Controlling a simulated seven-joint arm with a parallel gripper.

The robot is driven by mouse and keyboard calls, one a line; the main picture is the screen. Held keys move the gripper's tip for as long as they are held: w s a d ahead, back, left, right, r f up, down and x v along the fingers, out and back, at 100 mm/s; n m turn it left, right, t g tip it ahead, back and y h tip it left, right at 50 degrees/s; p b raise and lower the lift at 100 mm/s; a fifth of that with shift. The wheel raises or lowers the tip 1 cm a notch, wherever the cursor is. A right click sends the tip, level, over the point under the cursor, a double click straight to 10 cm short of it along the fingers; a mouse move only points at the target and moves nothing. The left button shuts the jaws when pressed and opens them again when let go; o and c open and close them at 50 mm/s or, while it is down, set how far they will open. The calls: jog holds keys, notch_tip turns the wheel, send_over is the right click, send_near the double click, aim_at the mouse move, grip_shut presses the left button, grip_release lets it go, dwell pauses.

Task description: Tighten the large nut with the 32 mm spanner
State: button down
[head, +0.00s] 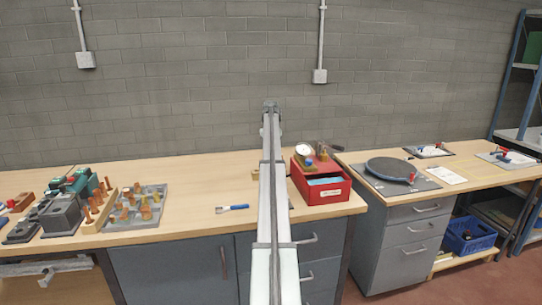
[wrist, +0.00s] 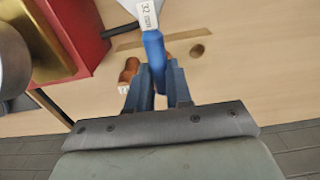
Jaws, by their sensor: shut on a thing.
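The 32 mm spanner shows in the wrist view with a blue handle (wrist: 153,47), a "32 mm" label and a grey end cut off at the top edge. My gripper (wrist: 158,88) is shut on the blue handle, with a finger on each side. The spanner is above the wooden bench top. In the head view my arm hides the gripper and the spanner. I cannot pick out the large nut with certainty. A large brass-coloured part (wrist: 52,50) fills the wrist view's upper left, close to the spanner but apart from it.
A blue-handled tool (head: 232,209) lies left of my arm. Green and grey equipment (head: 65,210) crowds the far left. A second bench (head: 450,175) stands at right.

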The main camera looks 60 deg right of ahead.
jog(key=shift+s+r, duration=0.1)
jog(key=shift+r, duration=0.85)
jog(key=shift+a+r, duration=0.1)
jog(key=shift+r, duration=2.55)
